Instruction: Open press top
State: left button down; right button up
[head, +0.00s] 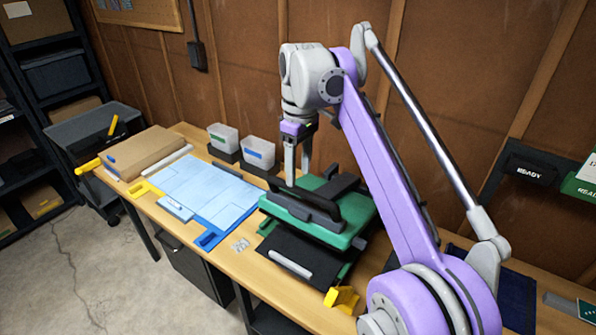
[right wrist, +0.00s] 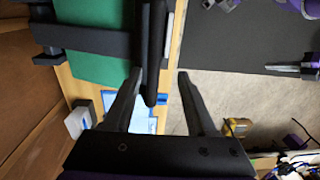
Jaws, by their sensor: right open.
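The press (head: 347,215) stands on the wooden bench, with a green body and black top parts. Its black bar-shaped handle (head: 322,207) runs along the near side. My right gripper (head: 297,178) points down at the left end of this handle. In the right wrist view my gripper (right wrist: 161,73) is open, and the handle (right wrist: 152,50) shows between its fingers, closer to the left one. I cannot tell whether they touch. A grey two-pronged part (right wrist: 295,68) at the right of that view may be my left gripper; the head view does not show it.
A pale blue sheet on a blue mat (head: 238,217) lies left of the press. Two clear bins (head: 258,153) stand behind. A black board (head: 283,257) and a yellow block (head: 341,299) lie in front. A dark cart (head: 90,135) stands past the bench's left end.

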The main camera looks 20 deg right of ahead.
notch_tip(320, 180, up, 2)
jog(key=shift+w+d+r+p, duration=0.1)
jog(key=shift+w+r+p, duration=0.05)
jog(key=shift+p, duration=0.3)
jog(key=shift+w+d+r, duration=0.1)
jog(key=shift+w+r, duration=0.05)
jog(key=shift+r, duration=0.5)
pick_arm(q)
jog(key=shift+w+r, duration=0.3)
jog(key=shift+r, duration=0.2)
jog(key=shift+w+r, duration=0.25)
jog(key=shift+r, duration=0.2)
pick_arm(e)
jog(key=shift+r, duration=0.5)
pick_arm(q)
jog(key=shift+w, duration=0.1)
